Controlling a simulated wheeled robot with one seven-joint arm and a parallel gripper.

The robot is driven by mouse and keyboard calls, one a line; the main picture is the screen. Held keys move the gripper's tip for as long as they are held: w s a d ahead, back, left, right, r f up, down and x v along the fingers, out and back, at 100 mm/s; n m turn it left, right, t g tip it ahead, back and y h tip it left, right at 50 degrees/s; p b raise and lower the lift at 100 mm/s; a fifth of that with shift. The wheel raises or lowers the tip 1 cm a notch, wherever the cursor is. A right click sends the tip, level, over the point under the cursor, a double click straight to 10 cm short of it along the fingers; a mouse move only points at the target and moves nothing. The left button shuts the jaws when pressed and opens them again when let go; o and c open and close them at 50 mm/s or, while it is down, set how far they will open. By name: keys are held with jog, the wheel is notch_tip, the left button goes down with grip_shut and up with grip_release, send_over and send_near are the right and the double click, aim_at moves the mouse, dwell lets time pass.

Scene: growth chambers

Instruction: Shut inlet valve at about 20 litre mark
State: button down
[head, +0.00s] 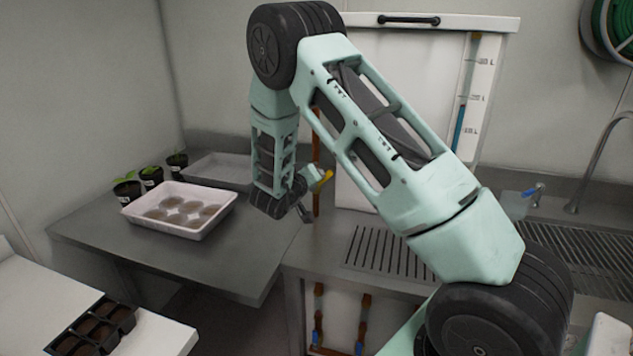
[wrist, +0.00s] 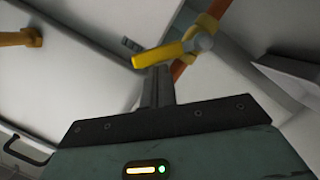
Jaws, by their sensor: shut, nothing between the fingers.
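The white tank (head: 400,62) stands behind my arm in the head view. Its level gauge (head: 484,85) shows a blue column (head: 459,125) with its top just below the middle mark; the labels are blurred. The inlet valve's yellow handle (head: 326,180) is on the copper pipe (head: 316,135) at the tank's left. In the wrist view the yellow handle (wrist: 165,54) slants across the pipe (wrist: 178,70). My gripper (head: 307,217) is shut and empty. In the wrist view its fingertips (wrist: 158,69) are right by the handle; I cannot tell whether they touch it.
A white tray with round pots (head: 133,212) and several seedlings (head: 151,176) are on the left bench. The sink's drainer (head: 385,248) lies below the tank, with a tap (head: 590,165) at right. A second ochre fitting (wrist: 20,38) shows in the wrist view.

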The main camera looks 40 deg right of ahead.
jog(key=s+f+m+b, duration=0.1)
jog(key=m+b, duration=0.1)
jog(key=s+d+f+m+t+y+b, duration=0.1)
jog(key=m+b, duration=0.1)
jog(key=s+f+m+b, duration=0.1)
jog(key=m+b, duration=0.1)
jog(key=shift+d+t+y+b, duration=0.3)
jog(key=shift+d+y+b, duration=0.1)
jog(key=shift+f, duration=0.1)
dwell(0.6)
